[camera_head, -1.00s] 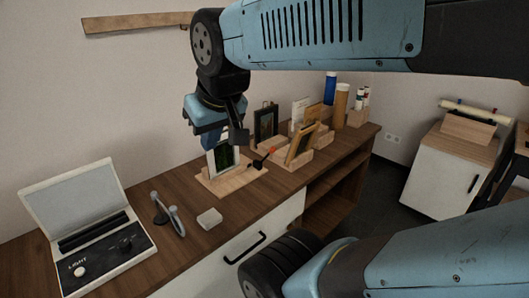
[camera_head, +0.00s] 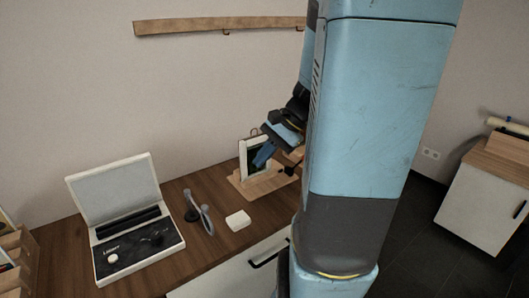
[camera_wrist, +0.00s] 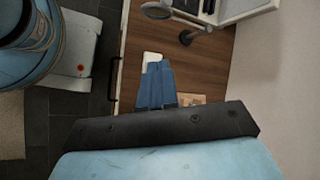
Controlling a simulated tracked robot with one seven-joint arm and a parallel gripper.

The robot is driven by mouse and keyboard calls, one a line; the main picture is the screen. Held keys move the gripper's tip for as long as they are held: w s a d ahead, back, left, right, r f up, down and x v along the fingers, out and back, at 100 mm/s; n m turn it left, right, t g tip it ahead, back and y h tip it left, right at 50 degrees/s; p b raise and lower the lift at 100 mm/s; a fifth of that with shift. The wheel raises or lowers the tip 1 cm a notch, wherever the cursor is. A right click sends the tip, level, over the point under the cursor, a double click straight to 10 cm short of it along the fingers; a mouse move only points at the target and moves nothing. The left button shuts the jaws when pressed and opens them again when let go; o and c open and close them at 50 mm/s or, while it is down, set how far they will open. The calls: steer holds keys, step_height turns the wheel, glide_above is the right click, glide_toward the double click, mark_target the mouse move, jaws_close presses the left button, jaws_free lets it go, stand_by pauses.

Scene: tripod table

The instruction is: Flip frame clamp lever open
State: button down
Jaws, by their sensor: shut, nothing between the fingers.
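The framed picture (camera_head: 247,160) stands upright on a light wooden base (camera_head: 250,190) on the desk in the head view. A small black clamp lever (camera_head: 289,170) shows at the right of the base, beside my arm; its exact angle is hard to tell. My gripper (camera_head: 262,158) is shut and empty, its blue fingers overlapping the frame's right part in this view. I cannot tell whether it touches. In the wrist view, the shut fingers (camera_wrist: 158,68) point over the desk, and a corner of the wooden base (camera_wrist: 190,99) shows beside them; the lever is hidden there.
A light box (camera_head: 135,235) with a raised lid stands at the left. A white cabinet (camera_head: 485,205) stands at the right. My arm hides the desk's right part.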

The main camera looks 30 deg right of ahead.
steer(key=w+d+f+m+t+y, duration=0.1)
steer(key=d+f+m+t, duration=0.3)
steer(key=d, duration=0.3)
steer(key=w+d+f+m+t+y, duration=0.1)
steer(key=w+d+f+m+t, duration=0.15)
steer(key=d+m, duration=0.45)
steer(key=s+d+f+m+t+h, duration=0.3)
steer(key=d+f+m, duration=0.2)
steer(key=d, duration=0.3)
steer(key=s+d+f+m+t+h, duration=0.3)
steer(key=s+d+f+m, duration=0.1)
steer(key=d, duration=0.5)
steer(key=shift+s+f+m, duration=0.15)
steer(key=shift+f+m, duration=0.25)
steer(key=shift+f, duration=0.3)
steer(key=shift+t, duration=0.25)
steer(key=x, duration=1)
steer(key=shift+w+a+r, duration=0.2)
steer(key=shift+w+r, duration=0.35)
steer(key=shift+w, duration=0.25)
steer(key=shift+w+a+r, duration=0.2)
steer(key=shift+w+r, duration=0.35)
steer(key=shift+w, duration=0.3)
